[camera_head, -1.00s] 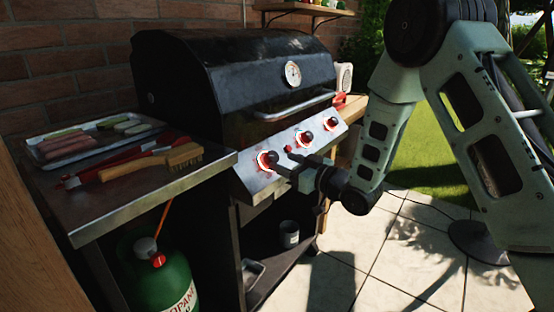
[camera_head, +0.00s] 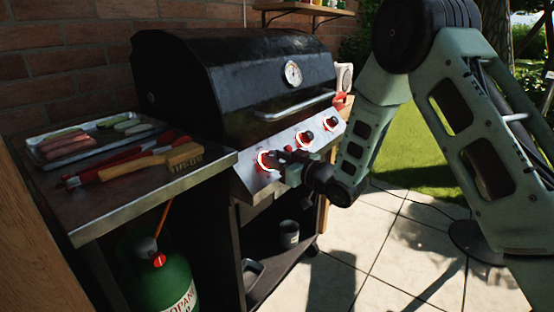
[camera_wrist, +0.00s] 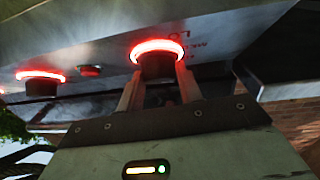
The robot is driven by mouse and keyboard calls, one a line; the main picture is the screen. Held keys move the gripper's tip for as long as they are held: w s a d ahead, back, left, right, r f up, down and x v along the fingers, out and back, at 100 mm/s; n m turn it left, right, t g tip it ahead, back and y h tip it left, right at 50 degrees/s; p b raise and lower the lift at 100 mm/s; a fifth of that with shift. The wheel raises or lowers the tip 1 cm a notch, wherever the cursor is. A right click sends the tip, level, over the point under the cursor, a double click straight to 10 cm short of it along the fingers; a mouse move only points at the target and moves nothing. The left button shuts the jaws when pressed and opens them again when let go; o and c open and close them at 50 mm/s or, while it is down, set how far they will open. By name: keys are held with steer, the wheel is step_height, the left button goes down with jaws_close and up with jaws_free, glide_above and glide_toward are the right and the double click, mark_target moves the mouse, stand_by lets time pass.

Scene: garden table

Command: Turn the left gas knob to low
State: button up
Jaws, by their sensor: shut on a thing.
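The left gas knob (camera_wrist: 158,66) is dark with a glowing red ring around it, seen close up in the wrist view. In the head view its lit ring (camera_head: 266,161) shows at the left end of the grill's silver control panel (camera_head: 248,181). My gripper (camera_wrist: 158,90) has one finger on each side of this knob and is shut on it. The knob's pointer is hidden, so its setting cannot be read. In the head view my gripper (camera_head: 282,160) reaches the panel from the right and covers part of the knob.
Two other lit knobs, the middle one (camera_head: 305,138) and the right one (camera_head: 331,123), sit along the panel. The black lid (camera_head: 230,75) is closed. A side shelf (camera_head: 150,200) holds a food tray (camera_head: 95,130) and a brush (camera_head: 184,157). A green propane tank (camera_head: 160,280) stands below.

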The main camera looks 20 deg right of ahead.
steer(key=shift+d+n, duration=0.1)
steer(key=shift+n, duration=0.2)
steer(key=n+g+y+b, duration=0.1)
steer(key=n, duration=0.1)
steer(key=n+g+y, duration=0.1)
steer(key=n+y, duration=0.1)
steer(key=shift+w+d+n+b, duration=0.15)
steer(key=shift+n+b, duration=0.15)
steer(key=shift+b, duration=0.05)
steer(key=n+g+y, duration=0.2)
steer(key=n+g, duration=0.2)
steer(key=n, duration=0.1)
steer(key=shift+w+d, duration=0.1)
steer(key=shift+w, duration=0.05)
steer(key=n+g, duration=0.1)
steer(key=n, duration=0.1)
steer(key=n+g+p, duration=0.1)
steer(key=n+g, duration=0.1)
steer(key=shift+w+r+n+y, duration=0.1)
steer(key=shift+r+n+y, duration=0.1)
steer(key=shift+n+y, duration=0.2)
steer(key=shift+w+d+n+g+h+p, duration=0.1)
steer(key=shift+n+g+h+p, duration=0.4)
steer(key=shift+n+g+p, duration=1.3)
steer(key=shift+n+g+b, duration=0.3)
steer(key=shift+n+b, duration=0.15)
steer(key=shift+n, duration=0.35)
steer(key=o, duration=1)
